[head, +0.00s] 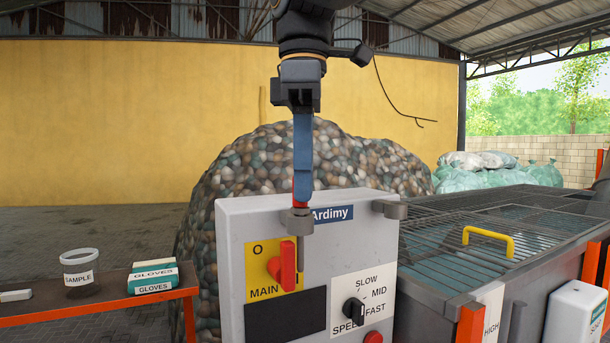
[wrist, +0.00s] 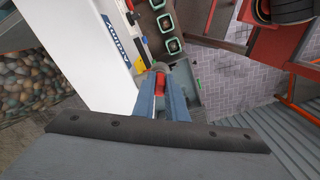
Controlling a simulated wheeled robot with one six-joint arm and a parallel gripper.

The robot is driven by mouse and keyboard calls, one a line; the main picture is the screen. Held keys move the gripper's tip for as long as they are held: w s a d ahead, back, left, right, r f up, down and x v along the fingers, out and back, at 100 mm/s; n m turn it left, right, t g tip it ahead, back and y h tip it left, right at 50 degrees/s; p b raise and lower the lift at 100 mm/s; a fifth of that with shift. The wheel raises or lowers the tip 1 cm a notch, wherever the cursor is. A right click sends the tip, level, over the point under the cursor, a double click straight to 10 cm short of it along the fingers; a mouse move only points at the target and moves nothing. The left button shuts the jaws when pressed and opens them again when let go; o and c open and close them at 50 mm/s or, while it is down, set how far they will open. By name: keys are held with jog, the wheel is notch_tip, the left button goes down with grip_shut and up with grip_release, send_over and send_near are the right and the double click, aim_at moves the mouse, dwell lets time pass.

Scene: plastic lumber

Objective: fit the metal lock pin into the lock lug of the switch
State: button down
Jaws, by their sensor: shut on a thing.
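My gripper (head: 303,198) points straight down over the front of the switch box, its blue fingers shut on the red head of the lock pin (head: 301,256). The grey lock lug (head: 296,223) is directly below the fingertips, at the box's upper edge. The pin's metal shaft shows below the lug, beside the red switch handle (head: 287,268), so it appears to pass through the lug; the bore itself is hidden. In the wrist view the red pin head (wrist: 160,88) sits between the fingers, with the grey lug (wrist: 160,67) just beyond.
The switch box (head: 240,226) has a second grey lug (head: 389,209) at its top right and a speed knob (head: 354,309). A grated bin (head: 500,235) stands at right.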

jog(key=c, duration=1.7)
grip_release()
notch_tip(320, 180, up, 8)
jog(key=shift+f+b, duration=0.1)
jog(key=shift+b, duration=0.35)
